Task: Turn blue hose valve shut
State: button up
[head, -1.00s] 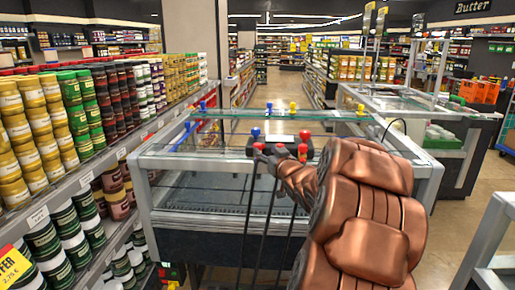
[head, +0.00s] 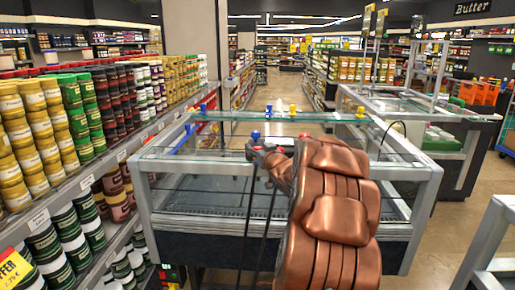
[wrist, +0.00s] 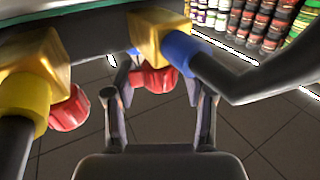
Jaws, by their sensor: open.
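The blue hose valve is a brass body (wrist: 158,32) with a blue collar (wrist: 181,52) and a dark hose running off right in the wrist view. Its red handle (wrist: 154,78) sticks out below the brass body. My gripper (wrist: 158,86) is open, with one finger on each side of this red handle; I cannot tell whether either finger touches it. A second brass valve with a yellow collar (wrist: 28,105) and a red handle (wrist: 70,108) is at left. In the head view a blue fitting (head: 256,135) shows, while my arm hides most of the valves.
A glass-topped freezer case (head: 200,225) stands ahead, with dark hoses hanging at its front. A shelf of jars (head: 110,100) runs along the left. Another case (head: 410,105) stands at right. Tiled floor (wrist: 270,125) lies below the valves.

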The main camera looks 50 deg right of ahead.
grip_shut()
dwell(0.3)
jog(key=b, duration=0.2)
jog(key=shift+w+f+b, duration=0.1)
jog(key=shift+f+b, duration=0.05)
jog(key=shift+b, duration=0.15)
jog(key=m+h+b, duration=0.1)
jog(key=b, duration=0.1)
jog(key=shift+d+g+h+b, duration=0.1)
jog(key=shift+g+h+b, duration=0.2)
jog(key=shift+b, duration=0.1)
jog(key=m+g+h+b, duration=0.1)
jog(key=b, duration=0.3)
jog(key=shift+d+h+b, duration=0.15)
jog(key=shift+h+b, duration=0.15)
jog(key=b, duration=0.2)
jog(key=shift+m+g+b, duration=0.3)
jog(key=shift+m, duration=0.1)
jog(key=shift+a+r+h+b, duration=0.2)
jog(key=shift+a+h+b, duration=0.1)
jog(key=shift+h+b, duration=0.1)
